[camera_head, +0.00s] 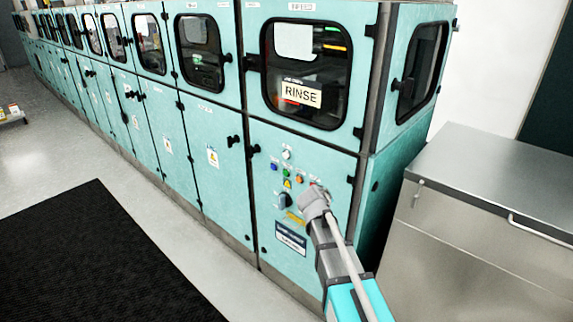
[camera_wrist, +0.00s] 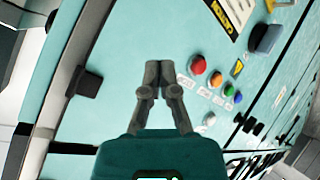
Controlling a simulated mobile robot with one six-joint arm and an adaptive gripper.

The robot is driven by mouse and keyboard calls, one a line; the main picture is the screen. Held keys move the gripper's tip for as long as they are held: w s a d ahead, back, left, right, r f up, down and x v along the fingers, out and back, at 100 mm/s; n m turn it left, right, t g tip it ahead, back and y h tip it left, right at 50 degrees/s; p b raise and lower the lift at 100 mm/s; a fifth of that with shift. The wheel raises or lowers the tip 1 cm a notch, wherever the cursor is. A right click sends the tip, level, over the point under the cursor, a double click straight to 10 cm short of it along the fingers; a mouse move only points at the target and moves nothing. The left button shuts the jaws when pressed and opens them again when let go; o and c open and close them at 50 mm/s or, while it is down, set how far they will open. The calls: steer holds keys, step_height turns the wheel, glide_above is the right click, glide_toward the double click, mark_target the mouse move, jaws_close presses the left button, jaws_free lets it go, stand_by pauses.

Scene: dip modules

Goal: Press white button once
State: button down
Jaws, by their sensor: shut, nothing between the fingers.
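The white button (camera_head: 286,154) sits on the teal RINSE cabinet's lower door, above a row of coloured buttons. In the wrist view the white button (camera_wrist: 209,118) appears right of my gripper and below the coloured row. My gripper (camera_wrist: 161,70) is shut and empty, with its fingers pointing towards the panel left of the red button (camera_wrist: 198,65). In the head view my gripper (camera_head: 314,190) is in front of the panel, below and right of the white button and apart from it. Whether the fingertips touch the panel cannot be told.
Orange (camera_wrist: 216,79), green (camera_wrist: 228,90) and blue (camera_wrist: 238,97) buttons are close together. A dark rotary switch (camera_head: 284,200) sits lower on the panel. A steel cabinet (camera_head: 480,225) stands at the right. A black mat (camera_head: 95,255) lies on open floor at the left.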

mark_target(286, 155)
steer(key=w+a+r+n+t+y+b, duration=0.2)
steer(key=w+a+n+t+y, duration=0.1)
steer(key=a, duration=0.8)
steer(key=w+a+r+n+t+y+b, duration=0.1)
steer(key=w+a+n+t+y+b, duration=0.1)
steer(key=w+a, duration=0.5)
steer(key=a+n+t+y, duration=0.1)
steer(key=a+n+y, duration=0.1)
steer(key=a, duration=0.3)
steer(key=shift+w+a+r+n+t+b, duration=0.2)
steer(key=shift+w+r+n+t+b, duration=0.15)
steer(key=shift+n, duration=0.35)
steer(key=shift+d, duration=0.1)
steer(key=w+d, duration=0.5)
steer(key=w, duration=0.2)
steer(key=shift+w+d, duration=0.7)
stand_by(1.3)
steer(key=shift+s+a, duration=0.1)
stand_by(0.3)
steer(key=shift+s+a, duration=0.45)
steer(key=shift+s, duration=0.1)
